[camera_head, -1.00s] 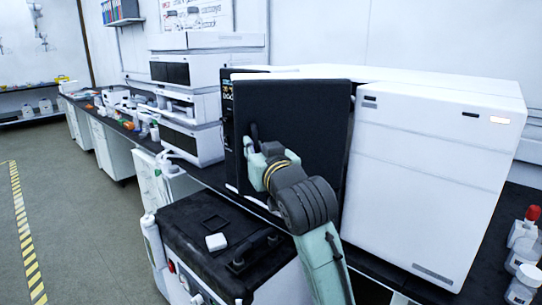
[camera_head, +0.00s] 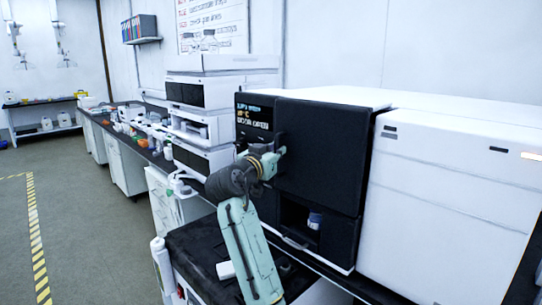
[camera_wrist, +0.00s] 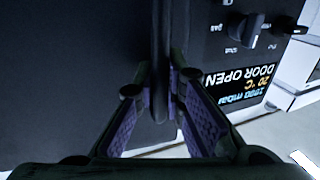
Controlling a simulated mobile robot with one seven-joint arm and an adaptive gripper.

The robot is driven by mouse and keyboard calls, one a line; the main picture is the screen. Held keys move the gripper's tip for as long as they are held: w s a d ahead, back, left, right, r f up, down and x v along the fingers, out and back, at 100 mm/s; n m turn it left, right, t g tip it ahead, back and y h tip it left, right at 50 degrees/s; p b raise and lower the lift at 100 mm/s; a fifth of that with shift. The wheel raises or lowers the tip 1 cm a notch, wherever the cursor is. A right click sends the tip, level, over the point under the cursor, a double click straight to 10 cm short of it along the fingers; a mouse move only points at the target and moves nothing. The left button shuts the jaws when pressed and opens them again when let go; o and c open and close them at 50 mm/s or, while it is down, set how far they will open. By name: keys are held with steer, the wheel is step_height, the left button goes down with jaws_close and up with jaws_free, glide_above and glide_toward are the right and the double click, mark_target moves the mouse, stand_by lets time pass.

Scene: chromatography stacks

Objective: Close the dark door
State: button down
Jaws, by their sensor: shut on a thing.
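The dark door (camera_head: 325,150) is a flat black panel on the front of the dark instrument, beside its display (camera_head: 253,117). The display reads DOOR OPEN, and it shows upside down in the wrist view (camera_wrist: 240,85). My gripper (camera_head: 275,160) is at the door's left edge. In the wrist view my gripper (camera_wrist: 164,90) has its purple-padded fingers shut on the dark upright door handle (camera_wrist: 160,50). The door panel (camera_wrist: 70,70) fills the left of that view. The hinge is not clearly visible.
A dark recess with a small vial (camera_head: 315,220) shows below the door. A white instrument (camera_head: 450,190) stands at right, and stacked white modules (camera_head: 200,125) at left. A low black-topped unit (camera_head: 215,245) stands below my arm. Floor at left is clear.

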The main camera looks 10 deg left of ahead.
steer(key=shift+x, duration=0.95)
steer(key=shift+r, duration=0.1)
steer(key=c, duration=1.9)
jaws_free()
steer(key=shift+w, duration=0.1)
steer(key=shift+o, duration=1.3)
steer(key=shift+d, duration=0.15)
steer(key=v, duration=1.2)
